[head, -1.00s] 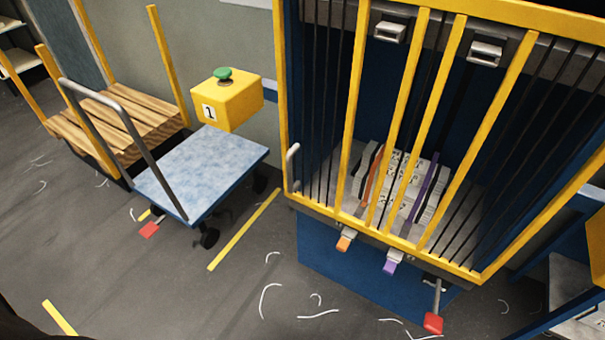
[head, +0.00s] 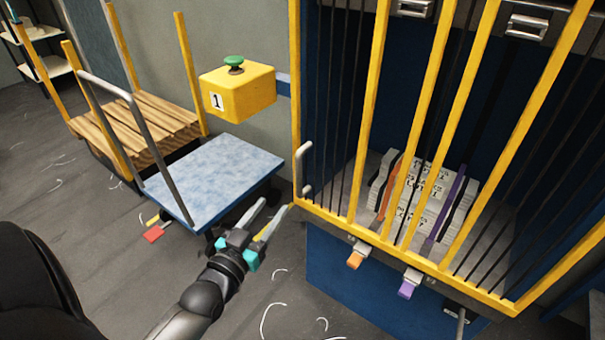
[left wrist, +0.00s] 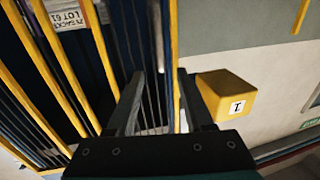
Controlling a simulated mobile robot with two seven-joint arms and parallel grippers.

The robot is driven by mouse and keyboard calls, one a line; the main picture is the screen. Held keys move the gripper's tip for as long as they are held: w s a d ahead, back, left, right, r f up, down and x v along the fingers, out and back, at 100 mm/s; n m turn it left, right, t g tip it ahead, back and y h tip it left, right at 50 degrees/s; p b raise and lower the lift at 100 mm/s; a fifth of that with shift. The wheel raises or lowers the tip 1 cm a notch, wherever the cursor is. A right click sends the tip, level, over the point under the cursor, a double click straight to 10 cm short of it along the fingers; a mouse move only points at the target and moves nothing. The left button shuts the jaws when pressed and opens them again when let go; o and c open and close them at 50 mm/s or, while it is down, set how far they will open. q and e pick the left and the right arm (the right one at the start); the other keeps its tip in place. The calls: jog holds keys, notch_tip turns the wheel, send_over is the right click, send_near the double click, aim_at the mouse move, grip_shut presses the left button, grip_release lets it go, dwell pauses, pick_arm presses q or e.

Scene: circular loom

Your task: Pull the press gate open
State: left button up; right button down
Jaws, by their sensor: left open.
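The press gate (head: 296,100) is a yellow frame with yellow and thin black upright bars, standing across the front of the blue press. Its pale grey handle (head: 303,170) is a short upright bar at the lower left edge of the frame. My left gripper (head: 275,206) is open and empty, just left of and below the handle, apart from it. In the left wrist view the gate bars (left wrist: 57,70) fill the left side. A pale upright bar, which looks like the handle (left wrist: 159,45), shows beyond the open fingertips (left wrist: 160,76). My right gripper is not in view.
A blue-topped cart (head: 215,175) stands close behind and left of my left gripper. A wooden-decked cart (head: 140,120) stands farther left. Stacked bundles (head: 430,195) lie behind the gate. Orange and purple tabs (head: 409,285) stick out below it.

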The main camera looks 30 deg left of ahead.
aim_at(297, 173)
pick_arm(q)
jog(key=w+b, duration=0.1)
jog(key=w, duration=0.3)
jog(key=w+a+b, duration=0.1)
jog(key=w, duration=0.3)
jog(key=w+b, duration=0.1)
jog(key=w, duration=0.3)
jog(key=shift+w+a+f+b, duration=0.1)
jog(key=shift+w+a+b, duration=0.2)
jog(key=shift+w, duration=1)
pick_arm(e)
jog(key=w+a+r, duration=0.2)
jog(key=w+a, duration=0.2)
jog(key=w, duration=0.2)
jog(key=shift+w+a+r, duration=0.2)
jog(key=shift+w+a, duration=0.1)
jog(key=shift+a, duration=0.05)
pick_arm(q)
grip_shut()
